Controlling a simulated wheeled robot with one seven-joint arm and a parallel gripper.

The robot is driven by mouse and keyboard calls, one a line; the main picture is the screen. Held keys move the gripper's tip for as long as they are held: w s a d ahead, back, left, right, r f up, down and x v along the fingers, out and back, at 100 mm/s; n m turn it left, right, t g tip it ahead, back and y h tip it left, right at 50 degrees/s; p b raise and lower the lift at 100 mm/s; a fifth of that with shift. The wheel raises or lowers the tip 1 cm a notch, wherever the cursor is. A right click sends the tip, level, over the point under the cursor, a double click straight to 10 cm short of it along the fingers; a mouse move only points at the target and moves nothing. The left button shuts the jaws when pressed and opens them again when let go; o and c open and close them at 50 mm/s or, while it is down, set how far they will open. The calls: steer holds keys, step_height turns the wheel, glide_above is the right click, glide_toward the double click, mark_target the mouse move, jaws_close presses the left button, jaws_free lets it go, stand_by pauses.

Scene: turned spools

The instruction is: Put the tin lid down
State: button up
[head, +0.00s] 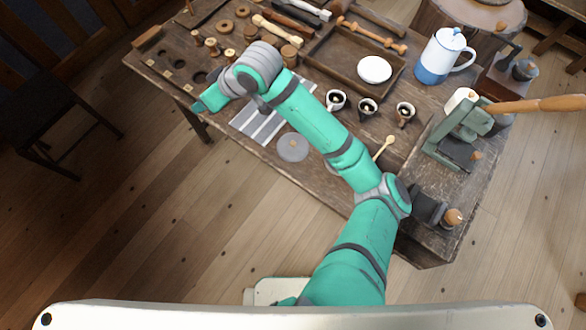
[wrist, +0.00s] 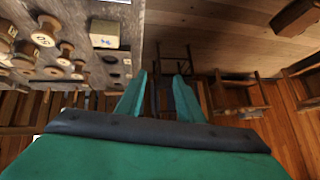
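A flat grey round disc with a small brownish centre, which looks like the tin lid (head: 285,153), lies on the table by the lower right end of the striped cloth (head: 262,122). The disc does not show in the wrist view.
Wooden spools (wrist: 47,32) and a block with holes (head: 180,66) stand at the table's left end. Small dark-filled cups (head: 336,100), a tray (head: 328,52) with a white dish (head: 374,69), and a blue-white pot (head: 444,57) stand farther right. A dark chair (head: 50,110) is left.

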steer(key=w+a+r+m+t+y, duration=0.1)
steer(key=a+r+m+t+y, duration=0.3)
steer(key=a+r, duration=0.35)
steer(key=s+d+f+m+t+h, duration=0.9)
steer(key=s+d+f+m, duration=0.35)
steer(key=d+f, duration=0.35)
steer(key=s+d+n+h, duration=0.1)
steer(key=s+d+n, duration=0.1)
steer(key=s+d, duration=0.4)
steer(key=s+d+f+n+h, duration=0.1)
steer(key=s+d, duration=0.6)
steer(key=s, duration=0.8)
steer(key=n+h, duration=0.1)
steer(key=n, duration=0.1)
steer(key=shift+s+d+n+g, duration=0.3)
steer(key=shift+s+n+g, duration=0.05)
steer(key=shift+s+g, duration=0.05)
steer(key=shift+f, duration=0.1)
